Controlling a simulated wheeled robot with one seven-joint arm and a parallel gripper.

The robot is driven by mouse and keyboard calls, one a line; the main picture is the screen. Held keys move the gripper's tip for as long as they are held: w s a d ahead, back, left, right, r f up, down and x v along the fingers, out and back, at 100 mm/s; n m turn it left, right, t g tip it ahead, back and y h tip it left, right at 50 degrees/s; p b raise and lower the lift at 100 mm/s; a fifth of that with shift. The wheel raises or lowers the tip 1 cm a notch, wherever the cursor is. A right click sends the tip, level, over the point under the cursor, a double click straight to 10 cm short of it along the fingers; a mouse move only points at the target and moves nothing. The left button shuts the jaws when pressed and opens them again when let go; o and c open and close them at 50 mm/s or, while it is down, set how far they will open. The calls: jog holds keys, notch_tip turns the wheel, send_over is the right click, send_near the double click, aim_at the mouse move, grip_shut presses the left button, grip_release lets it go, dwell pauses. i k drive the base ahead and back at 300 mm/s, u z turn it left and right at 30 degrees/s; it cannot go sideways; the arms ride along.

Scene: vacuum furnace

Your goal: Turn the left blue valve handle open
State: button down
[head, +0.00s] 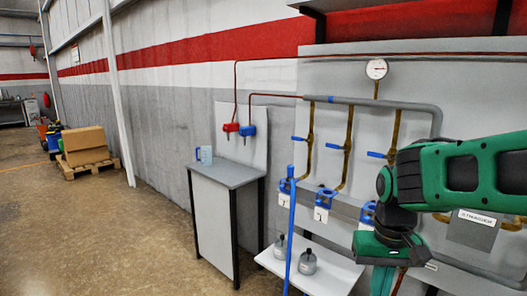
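Three blue valve handles sit on brass-coloured pipes on the grey wall panel. The left blue valve handle (299,139) sticks out level to the left of its pipe. The middle handle (334,147) and the right handle (376,154) also stick out to the left, roughly level. My gripper (384,284) hangs at the lower right, below and to the right of the left handle and apart from it. Its fingertips are cut off by the bottom edge, so whether it is open or shut does not show.
A pressure gauge (376,69) tops the pipework. Blue fittings with white tags (321,215) hang below the pipes. A vertical blue pole (291,235) stands before a white shelf (325,272) bearing grey flasks (308,262). A grey cabinet (214,222) stands left; open floor (100,235) lies beyond.

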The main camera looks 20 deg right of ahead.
aim_at(293, 138)
jog(key=u, duration=0.1)
jog(key=i, duration=0.95)
jog(key=z, duration=0.05)
